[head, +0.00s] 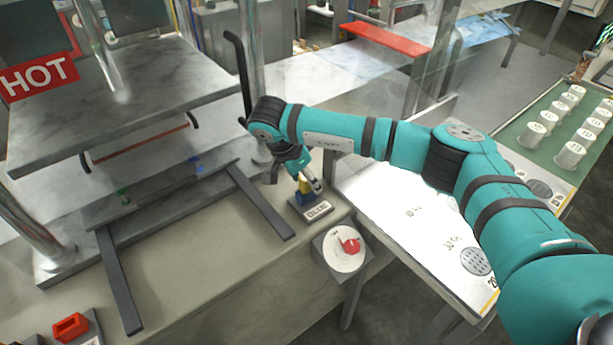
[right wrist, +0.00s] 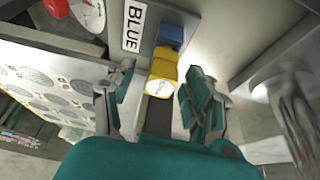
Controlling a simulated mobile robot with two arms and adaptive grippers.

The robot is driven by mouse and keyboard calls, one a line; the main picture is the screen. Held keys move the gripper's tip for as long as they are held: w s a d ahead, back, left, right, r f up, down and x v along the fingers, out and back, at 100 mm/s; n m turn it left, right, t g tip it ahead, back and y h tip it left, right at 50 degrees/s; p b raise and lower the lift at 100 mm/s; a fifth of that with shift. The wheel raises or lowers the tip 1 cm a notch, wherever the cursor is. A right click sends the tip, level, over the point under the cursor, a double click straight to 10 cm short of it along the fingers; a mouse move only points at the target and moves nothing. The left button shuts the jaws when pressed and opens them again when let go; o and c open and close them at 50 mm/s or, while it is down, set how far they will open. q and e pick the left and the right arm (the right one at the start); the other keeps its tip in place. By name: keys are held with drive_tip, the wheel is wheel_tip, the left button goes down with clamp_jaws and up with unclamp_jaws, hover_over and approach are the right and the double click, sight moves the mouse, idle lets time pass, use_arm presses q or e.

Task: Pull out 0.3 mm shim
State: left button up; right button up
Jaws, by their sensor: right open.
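My right gripper (head: 311,180) is over the small stand labelled BLUE (head: 317,208). In the right wrist view its two fingers (right wrist: 158,98) are spread apart. A yellow piece (right wrist: 164,66) with a pale round face lies between and just beyond the fingertips, with a gap on both sides. It adjoins a blue block (right wrist: 172,33) beside the BLUE label (right wrist: 133,28). I cannot read which piece is the 0.3 mm shim. My left gripper is out of view.
The heavy press plate (head: 120,95) with a HOT sign (head: 38,77) stands at left. Two dark rails (head: 260,203) reach toward the front edge. A red knob (head: 350,245) sits at the bench corner. A red piece (head: 70,327) rests at lower left.

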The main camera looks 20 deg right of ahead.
drive_tip(key=shift+c, duration=0.3)
clamp_jaws()
drive_tip(key=shift+r, duration=0.45)
drive_tip(key=shift+r, duration=0.15)
drive_tip(key=shift+r+p, duration=1.2)
drive_tip(key=shift+r, duration=0.95)
drive_tip(key=shift+r, duration=0.15)
drive_tip(key=shift+r+p, duration=0.65)
drive_tip(key=shift+r, duration=0.7)
